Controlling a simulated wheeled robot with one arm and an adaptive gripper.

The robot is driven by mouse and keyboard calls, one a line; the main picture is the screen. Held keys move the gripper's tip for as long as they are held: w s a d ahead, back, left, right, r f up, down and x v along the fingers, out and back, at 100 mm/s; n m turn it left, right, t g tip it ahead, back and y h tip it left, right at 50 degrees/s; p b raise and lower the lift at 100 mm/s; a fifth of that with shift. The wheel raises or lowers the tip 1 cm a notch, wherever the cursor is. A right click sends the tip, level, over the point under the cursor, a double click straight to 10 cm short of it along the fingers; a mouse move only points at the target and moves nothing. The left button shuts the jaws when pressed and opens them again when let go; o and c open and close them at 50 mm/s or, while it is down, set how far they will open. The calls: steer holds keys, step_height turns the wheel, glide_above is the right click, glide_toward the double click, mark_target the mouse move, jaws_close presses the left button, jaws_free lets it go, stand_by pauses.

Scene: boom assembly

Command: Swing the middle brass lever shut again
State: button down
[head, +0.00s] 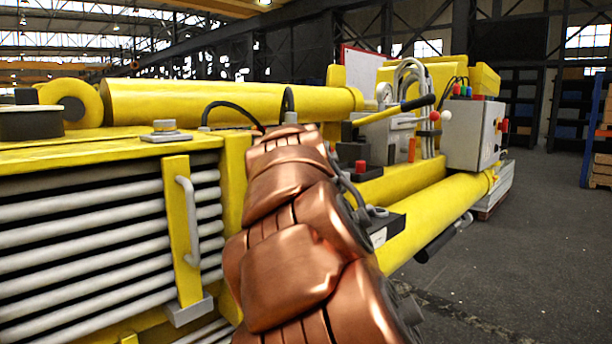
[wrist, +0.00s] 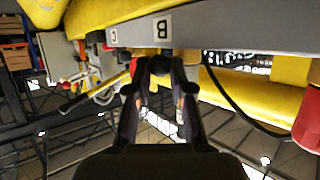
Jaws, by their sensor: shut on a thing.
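My gripper (wrist: 160,72) shows in the wrist view, its two dark fingers drawn together around a dark rounded piece (wrist: 160,65). This piece sits just below the plate marked B (wrist: 163,29) on a grey rail (wrist: 230,65), and I take it for the end of the middle lever. Its brass part cannot be made out between the fingers. A plate marked C (wrist: 113,37) is to its left. In the head view my copper arm hides the gripper and the levers.
In the head view a yellow bar with a black grip (head: 418,103) sticks out beside grey hoses (head: 410,75). A grey control box (head: 472,133) stands right of it. A long yellow cylinder (head: 435,220) runs along the near side. The floor (head: 540,260) at right is clear.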

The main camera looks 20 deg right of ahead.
stand_by(0.3)
steer(key=c, duration=1.3)
jaws_free()
steer(key=shift+w+f, duration=0.1)
steer(key=shift+w, duration=0.05)
steer(key=shift+o, duration=0.2)
steer(key=v, duration=1.2)
